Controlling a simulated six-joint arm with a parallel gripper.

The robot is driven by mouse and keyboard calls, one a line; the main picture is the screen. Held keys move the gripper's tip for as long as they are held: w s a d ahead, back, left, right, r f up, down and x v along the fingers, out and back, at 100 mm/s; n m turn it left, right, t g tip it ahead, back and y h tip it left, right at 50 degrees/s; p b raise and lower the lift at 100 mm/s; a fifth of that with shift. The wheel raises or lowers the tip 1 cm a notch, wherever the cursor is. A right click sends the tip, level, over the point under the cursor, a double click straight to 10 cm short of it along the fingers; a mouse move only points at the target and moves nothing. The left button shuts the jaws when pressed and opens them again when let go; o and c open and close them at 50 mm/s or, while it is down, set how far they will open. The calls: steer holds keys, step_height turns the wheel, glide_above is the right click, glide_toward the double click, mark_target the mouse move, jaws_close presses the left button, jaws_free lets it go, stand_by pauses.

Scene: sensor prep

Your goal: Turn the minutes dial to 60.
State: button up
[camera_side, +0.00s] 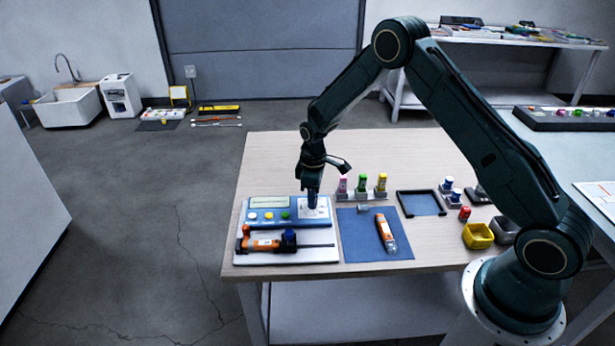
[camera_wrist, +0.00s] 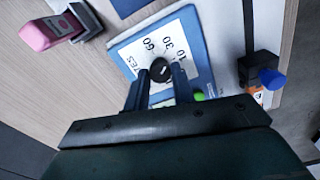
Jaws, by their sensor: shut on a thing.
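The minutes dial (camera_wrist: 161,71) is a small black knob with a white mark, on a white scale plate (camera_wrist: 187,24) of the blue timer panel (camera_side: 262,204). The scale shows 60, 30 and 10 in the wrist view. I cannot tell exactly which number the mark points at. My gripper (camera_wrist: 162,73) has one finger on each side of the dial and is shut on it. In the side view my gripper (camera_side: 312,203) points down onto the panel's right end and hides the dial.
An orange and black clamp-like tool (camera_side: 265,243) lies in front. A blue mat (camera_side: 358,245) with an orange device (camera_side: 385,232) is to the right. Coloured bottles (camera_side: 362,184) stand behind.

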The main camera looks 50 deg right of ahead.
steer(key=n, duration=0.5)
steer(key=shift+n, duration=0.3)
steer(key=n, duration=0.6)
stand_by(0.4)
steer(key=o, duration=1)
steer(key=shift+r, duration=0.1)
step_height(320, 180, up, 14)
steer(key=shift+f, duration=0.2)
